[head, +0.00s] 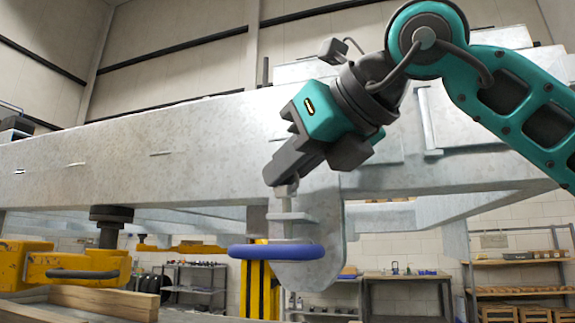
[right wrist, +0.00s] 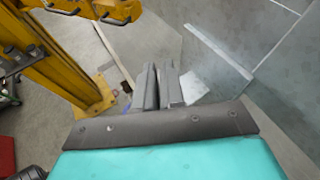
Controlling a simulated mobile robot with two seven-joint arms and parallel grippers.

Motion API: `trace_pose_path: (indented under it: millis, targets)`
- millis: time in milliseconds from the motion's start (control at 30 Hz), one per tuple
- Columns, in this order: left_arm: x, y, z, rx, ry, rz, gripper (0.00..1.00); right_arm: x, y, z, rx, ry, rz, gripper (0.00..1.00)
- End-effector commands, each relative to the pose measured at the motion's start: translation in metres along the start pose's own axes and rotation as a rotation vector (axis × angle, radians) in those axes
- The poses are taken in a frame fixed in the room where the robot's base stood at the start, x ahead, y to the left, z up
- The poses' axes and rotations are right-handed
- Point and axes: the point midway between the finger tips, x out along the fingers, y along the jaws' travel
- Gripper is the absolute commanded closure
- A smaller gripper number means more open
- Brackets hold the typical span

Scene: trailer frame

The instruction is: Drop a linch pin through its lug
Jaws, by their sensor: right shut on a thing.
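My right gripper (head: 284,184) comes in from the upper right and points down. Its fingers are shut on the top of the linch pin (head: 285,192), a short grey metal piece. In the right wrist view the fingers (right wrist: 157,90) are close together and the pin between them is hard to make out. The pin is above the lug's small horizontal plate (head: 292,217); whether its shank is in the hole I cannot tell. A blue ring (head: 275,252) lies level below, across the rounded grey bracket (head: 325,225). My left gripper is out of view.
The long grey trailer frame (head: 150,150) runs across the view just behind the gripper. A yellow stand (head: 65,270) bears it at the left, with wooden blocks (head: 105,302) in front. Shelves and a workbench (head: 405,280) stand far behind.

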Motion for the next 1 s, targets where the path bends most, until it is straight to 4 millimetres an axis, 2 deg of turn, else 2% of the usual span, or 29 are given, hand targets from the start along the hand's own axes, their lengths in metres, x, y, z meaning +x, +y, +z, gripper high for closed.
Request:
trace_pose_path:
  millis: [333, 667, 700, 1000]
  targets:
    - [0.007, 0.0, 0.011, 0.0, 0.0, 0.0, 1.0, 0.005, 0.001, -0.013, 0.0, -0.001, 0.0, 1.0]
    - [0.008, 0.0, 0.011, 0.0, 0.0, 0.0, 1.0, 0.005, 0.002, -0.013, 0.0, 0.0, 0.001, 1.0]
    - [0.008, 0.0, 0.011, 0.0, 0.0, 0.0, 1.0, 0.005, 0.002, -0.013, 0.0, 0.0, 0.001, 0.88]
    - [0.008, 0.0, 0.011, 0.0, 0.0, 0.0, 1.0, 0.005, 0.002, -0.013, -0.001, 0.0, 0.001, 0.61]
